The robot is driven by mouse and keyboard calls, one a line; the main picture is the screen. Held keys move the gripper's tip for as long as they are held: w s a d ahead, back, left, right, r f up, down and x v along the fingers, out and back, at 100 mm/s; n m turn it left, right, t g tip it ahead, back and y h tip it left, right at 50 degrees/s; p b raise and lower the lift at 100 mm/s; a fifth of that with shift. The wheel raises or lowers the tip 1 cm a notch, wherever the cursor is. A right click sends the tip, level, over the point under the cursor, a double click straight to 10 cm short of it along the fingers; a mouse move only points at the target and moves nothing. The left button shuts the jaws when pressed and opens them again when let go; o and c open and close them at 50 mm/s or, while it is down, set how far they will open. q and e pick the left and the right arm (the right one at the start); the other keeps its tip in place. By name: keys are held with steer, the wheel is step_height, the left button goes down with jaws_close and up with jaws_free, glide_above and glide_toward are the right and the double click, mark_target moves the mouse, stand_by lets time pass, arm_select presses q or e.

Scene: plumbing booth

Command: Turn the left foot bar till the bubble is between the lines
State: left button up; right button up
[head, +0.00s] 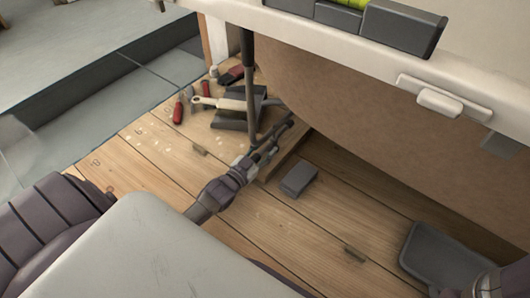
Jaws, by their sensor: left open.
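A dark level (405,27) lies on the white ledge at the top, with part of its green vial (352,3) showing. The frame's top edge cuts the vial, and I cannot make out the bubble or lines. A dark upright leg (249,85) comes down to the wooden floor on the left. A dark foot bar (283,130) sits low by its foot, slanting up to the right. My left gripper (262,154) is open at the bar's near end; I cannot tell whether it touches.
Behind the leg lie a dark tray (232,122), a pale-handled tool (218,103) and red-handled tools (178,110). A grey block (299,179) lies right of my left gripper. A dark grey pad (440,255) lies lower right. Planks between are mostly clear.

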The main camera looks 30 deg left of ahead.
arm_select(q)
steer(key=shift+w, duration=0.1)
jaws_close()
stand_by(0.4)
